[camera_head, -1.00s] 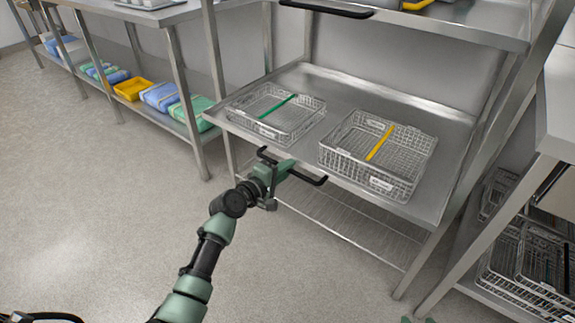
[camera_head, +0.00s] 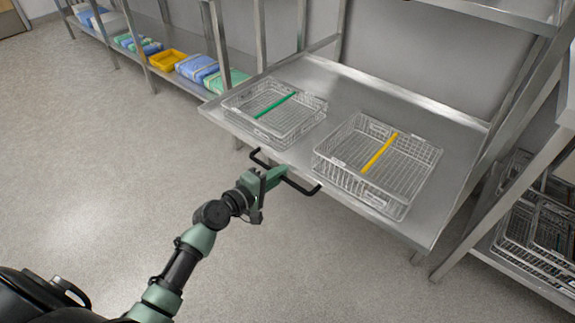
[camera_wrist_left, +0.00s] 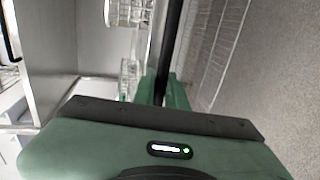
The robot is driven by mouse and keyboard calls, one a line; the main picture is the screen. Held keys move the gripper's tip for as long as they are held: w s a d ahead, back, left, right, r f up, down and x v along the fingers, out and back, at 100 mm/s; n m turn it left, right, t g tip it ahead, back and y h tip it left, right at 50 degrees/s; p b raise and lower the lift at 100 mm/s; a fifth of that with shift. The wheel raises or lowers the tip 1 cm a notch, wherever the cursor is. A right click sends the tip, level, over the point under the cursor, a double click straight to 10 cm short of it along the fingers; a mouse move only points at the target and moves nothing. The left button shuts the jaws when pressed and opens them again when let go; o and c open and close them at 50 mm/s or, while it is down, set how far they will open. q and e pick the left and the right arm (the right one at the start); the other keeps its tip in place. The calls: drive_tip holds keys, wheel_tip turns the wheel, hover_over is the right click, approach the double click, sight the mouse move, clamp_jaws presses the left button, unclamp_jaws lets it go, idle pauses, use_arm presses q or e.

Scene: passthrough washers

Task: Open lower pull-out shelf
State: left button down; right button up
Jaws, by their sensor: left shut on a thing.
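The lower pull-out shelf (camera_head: 300,157) is a flat steel tray that stands out in front of the rack frame. Its black bar handle (camera_head: 303,187) is on the front edge. My left gripper (camera_head: 277,175) is shut on the handle near its middle. In the left wrist view the dark handle bar (camera_wrist_left: 170,45) runs between the green fingers (camera_wrist_left: 166,92). My right gripper is not in view.
A wire basket with a green bar (camera_head: 240,108) and a wire basket with a yellow bar (camera_head: 345,180) rest on the shelf. A side bench (camera_head: 160,75) holds folded packs and a yellow tray (camera_head: 167,62). Wire baskets (camera_head: 535,240) stand at right. The floor in front is clear.

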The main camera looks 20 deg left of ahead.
use_arm(q)
drive_tip(key=shift+s+a+f, duration=0.1)
drive_tip(key=shift+s+a, duration=0.05)
drive_tip(key=shift+s, duration=0.4)
drive_tip(key=c, duration=1.5)
unclamp_jaws()
drive_tip(key=shift+o, duration=0.2)
drive_tip(key=v, duration=0.7)
drive_tip(key=shift+s+a, duration=0.15)
drive_tip(key=shift+s, duration=0.2)
